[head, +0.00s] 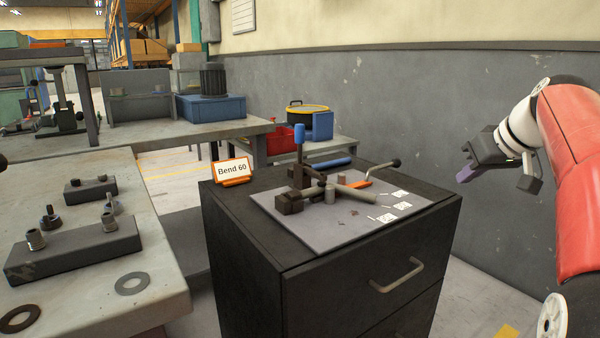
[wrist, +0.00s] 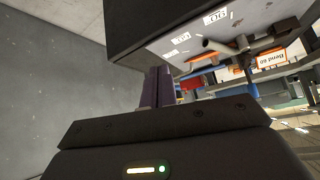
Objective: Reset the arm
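A bending fixture (head: 312,190) with dark steel blocks stands on a grey plate (head: 300,226) on top of a black cabinet. An upright lever with a blue grip (head: 299,133) rises from it. A thick grey bar (head: 357,194) reaches right across the plate, toward white number labels (head: 400,206). Behind it a thin rod ends in a dark knob (head: 396,163). My gripper (head: 466,174) is in the air right of the cabinet, apart from the fixture. Its purple fingers (wrist: 158,87) lie together with nothing visible between them. The wrist view shows part of the plate and bar (wrist: 217,46).
A "Bend 60" sign (head: 233,171) in an orange holder stands at the cabinet's left rear corner. The cabinet front has a drawer handle (head: 397,275). A bench (head: 70,290) with metal parts is at left. A grey wall (head: 430,110) is behind my gripper.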

